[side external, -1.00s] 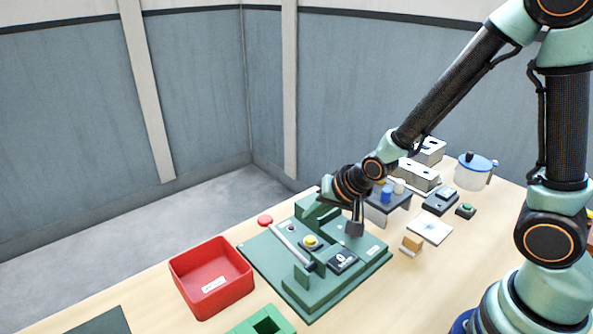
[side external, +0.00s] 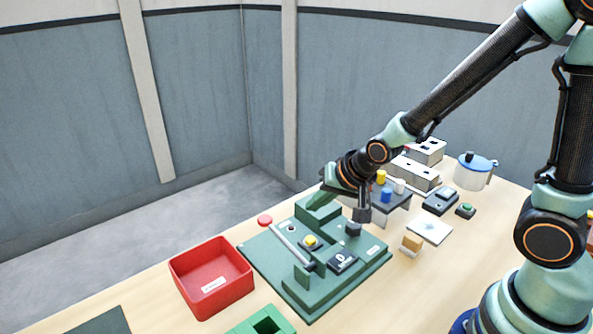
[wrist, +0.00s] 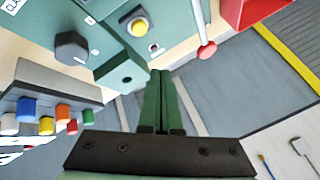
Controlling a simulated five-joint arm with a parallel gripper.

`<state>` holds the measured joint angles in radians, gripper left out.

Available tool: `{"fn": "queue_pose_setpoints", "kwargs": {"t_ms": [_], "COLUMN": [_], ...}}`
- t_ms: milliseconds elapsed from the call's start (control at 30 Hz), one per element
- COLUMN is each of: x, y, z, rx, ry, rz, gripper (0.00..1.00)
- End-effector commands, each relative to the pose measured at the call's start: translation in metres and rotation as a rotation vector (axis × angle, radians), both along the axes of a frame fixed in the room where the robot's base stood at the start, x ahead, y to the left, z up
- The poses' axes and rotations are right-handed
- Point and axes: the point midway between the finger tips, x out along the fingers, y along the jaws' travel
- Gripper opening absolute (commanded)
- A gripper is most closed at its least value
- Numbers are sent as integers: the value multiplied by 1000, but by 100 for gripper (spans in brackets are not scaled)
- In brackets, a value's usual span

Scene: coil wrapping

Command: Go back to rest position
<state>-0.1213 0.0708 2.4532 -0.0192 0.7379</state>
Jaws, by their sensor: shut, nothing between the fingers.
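My gripper (side external: 312,204) is above the rear of a green fixture board (side external: 290,283) in the side external view. In the wrist view, the two green fingers of my gripper (wrist: 160,73) lie together, with nothing between them. The fixture carries a yellow button (side external: 310,242), a dark hexagonal knob (side external: 353,230) and a grey lever with a red ball end (side external: 265,220). The yellow button (wrist: 139,27), the dark knob (wrist: 72,47) and the red ball (wrist: 206,51) also show in the wrist view. The fingers appear apart from these parts.
A red bin (side external: 212,280) stands left of the fixture. Behind the fixture is a grey rack with coloured pegs (side external: 386,195). A blue-lidded pot (side external: 474,172), grey blocks (side external: 420,175), a white card (side external: 430,229) and a wooden block (side external: 412,242) sit to the right.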

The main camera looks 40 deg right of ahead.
Motion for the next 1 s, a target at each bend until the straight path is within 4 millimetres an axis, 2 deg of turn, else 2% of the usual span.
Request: {"fn": "queue_pose_setpoints", "kwargs": {"t_ms": [167, 300, 500, 700, 1000], "x": [-15, -39, -81, -110, -117], "y": [-15, -27, -41, -48, -49], "z": [46, 80, 117, 133, 135], "rx": [-109, -206, -325, -388, -401], "ry": [9, 35, 73, 105, 115], "rz": [115, 228, 384, 482, 507], "gripper": [0, 0, 0, 0, 0]}}
